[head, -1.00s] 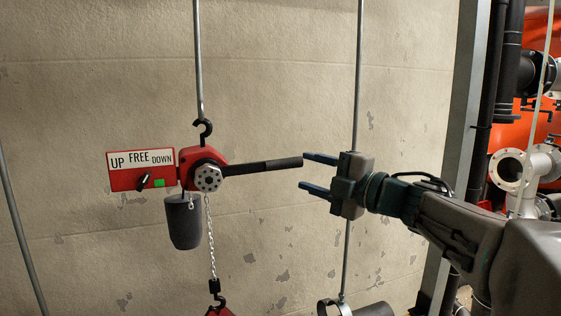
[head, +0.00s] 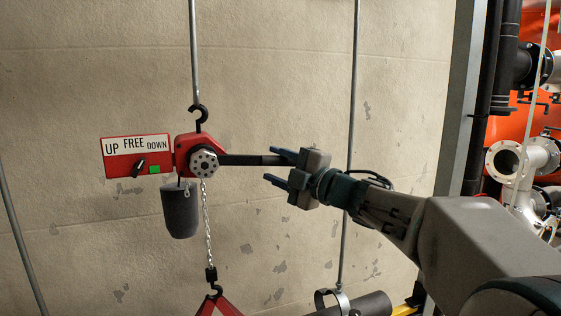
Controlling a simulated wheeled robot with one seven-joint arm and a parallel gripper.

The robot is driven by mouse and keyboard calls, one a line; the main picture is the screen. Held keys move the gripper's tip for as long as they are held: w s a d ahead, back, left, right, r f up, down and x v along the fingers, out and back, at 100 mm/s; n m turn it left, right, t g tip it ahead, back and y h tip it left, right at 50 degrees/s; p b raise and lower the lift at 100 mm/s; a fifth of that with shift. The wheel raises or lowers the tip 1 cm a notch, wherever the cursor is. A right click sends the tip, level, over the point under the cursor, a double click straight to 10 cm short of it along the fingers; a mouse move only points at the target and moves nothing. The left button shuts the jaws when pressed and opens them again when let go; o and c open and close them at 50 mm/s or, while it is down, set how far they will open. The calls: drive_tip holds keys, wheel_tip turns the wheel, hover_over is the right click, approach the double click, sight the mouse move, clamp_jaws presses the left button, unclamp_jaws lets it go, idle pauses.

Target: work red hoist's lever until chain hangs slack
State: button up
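The red hoist (head: 185,152) hangs from a black hook on a vertical rod. Its sign plate (head: 130,146) reads UP, FREE, DOWN, above a black selector knob (head: 139,163) and a green square; which word the knob marks I cannot tell. The dark lever (head: 245,160) points right, about level. My gripper (head: 271,166) is at its outer end, fingers apart, one near the lever's height and one below; contact cannot be told. The chain (head: 207,225) runs straight down to a lower hook (head: 212,276) on a red triangular piece (head: 221,307), cut off by the frame.
A dark grey bag (head: 180,211) hangs beneath the hoist. A second rod (head: 350,120) passes behind my gripper down to a ring clamp (head: 333,302) beside a dark pipe (head: 368,304). Flanged pipework (head: 507,162) stands at far right. The wall is close behind.

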drive_tip(key=s+a+f+m+t+b, duration=0.2)
drive_tip(key=a+f+m+b, duration=0.3)
drive_tip(key=f+b, duration=0.45)
drive_tip(key=d+r+n+g+p, duration=0.1)
drive_tip(key=r+n+p, duration=0.1)
drive_tip(key=r+p, duration=0.2)
drive_tip(key=w+d+r+n+g+p, duration=0.1)
drive_tip(key=d+r+n+p, duration=0.1)
drive_tip(key=r+p, duration=0.3)
drive_tip(key=w+d+r+n+p, duration=0.1)
drive_tip(key=d+r+n+p, duration=0.1)
drive_tip(key=r+p, duration=0.2)
drive_tip(key=shift+d+r+g+p, duration=0.15)
drive_tip(key=shift+r+g+p, duration=0.15)
drive_tip(key=shift+g+p, duration=0.1)
drive_tip(key=shift+r+n+h, duration=0.3)
drive_tip(key=shift+r+n, duration=0.1)
drive_tip(key=shift+r, duration=0.4)
drive_tip(key=shift+s+a+r+n+g, duration=0.15)
drive_tip(key=shift+a+r+n, duration=0.1)
drive_tip(key=shift+r, duration=0.4)
drive_tip(key=shift+w+a+r+n+g, duration=0.15)
drive_tip(key=shift+a+r+n, duration=0.1)
drive_tip(key=shift+r, duration=0.4)
